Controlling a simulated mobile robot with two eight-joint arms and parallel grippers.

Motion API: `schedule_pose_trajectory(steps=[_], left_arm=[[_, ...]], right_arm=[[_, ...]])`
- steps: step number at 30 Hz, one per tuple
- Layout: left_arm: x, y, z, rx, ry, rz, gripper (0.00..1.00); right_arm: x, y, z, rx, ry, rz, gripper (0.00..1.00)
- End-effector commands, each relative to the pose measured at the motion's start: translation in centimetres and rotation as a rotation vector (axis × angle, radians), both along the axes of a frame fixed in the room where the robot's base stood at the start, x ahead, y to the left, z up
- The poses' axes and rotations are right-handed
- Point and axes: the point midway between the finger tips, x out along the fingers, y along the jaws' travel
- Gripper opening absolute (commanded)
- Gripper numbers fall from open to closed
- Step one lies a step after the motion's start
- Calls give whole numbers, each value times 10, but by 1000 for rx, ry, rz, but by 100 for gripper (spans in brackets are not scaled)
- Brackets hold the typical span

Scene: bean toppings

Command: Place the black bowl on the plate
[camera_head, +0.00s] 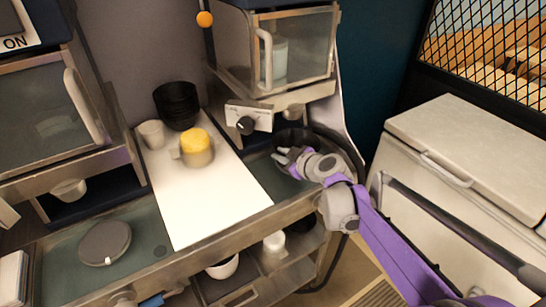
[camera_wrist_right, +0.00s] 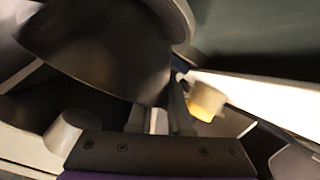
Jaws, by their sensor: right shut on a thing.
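A black bowl (camera_head: 293,136) is at the right end of the counter, under the right-hand appliance and partly hidden by my right gripper (camera_head: 284,159). In the right wrist view the dark bowl (camera_wrist_right: 100,45) fills the upper left, and the gripper's fingers (camera_wrist_right: 160,118) are closed at its edge. My right gripper is shut on this bowl. I cannot tell whether the bowl touches the counter. A flat grey round piece (camera_head: 105,243), which looks like the plate, lies on the counter at the left. My left gripper is not in view.
A white board (camera_head: 205,205) lies between bowl and plate. On it stand a stack of black bowls (camera_head: 177,105), a white cup (camera_head: 152,134) and a yellow-filled container (camera_head: 197,148). Appliances overhang at left (camera_head: 60,115) and right (camera_head: 290,50). A white chest (camera_head: 465,160) stands at right.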

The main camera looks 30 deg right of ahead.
Motion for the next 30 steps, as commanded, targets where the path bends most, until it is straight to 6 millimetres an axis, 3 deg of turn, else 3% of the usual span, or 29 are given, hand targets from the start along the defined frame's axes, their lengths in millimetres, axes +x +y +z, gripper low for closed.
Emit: schedule_pose_trajectory(steps=[14, 15, 19, 30], left_arm=[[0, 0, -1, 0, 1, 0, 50], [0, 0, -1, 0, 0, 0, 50], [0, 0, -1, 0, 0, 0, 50], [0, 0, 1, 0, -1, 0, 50]], right_arm=[[-2, -2, -3, -1, -2, 0, 0], [-2, -2, -2, -1, -2, 0, 22], [-2, -2, -2, -1, -2, 0, 46], [-2, -2, 2, -1, -2, 0, 47]])
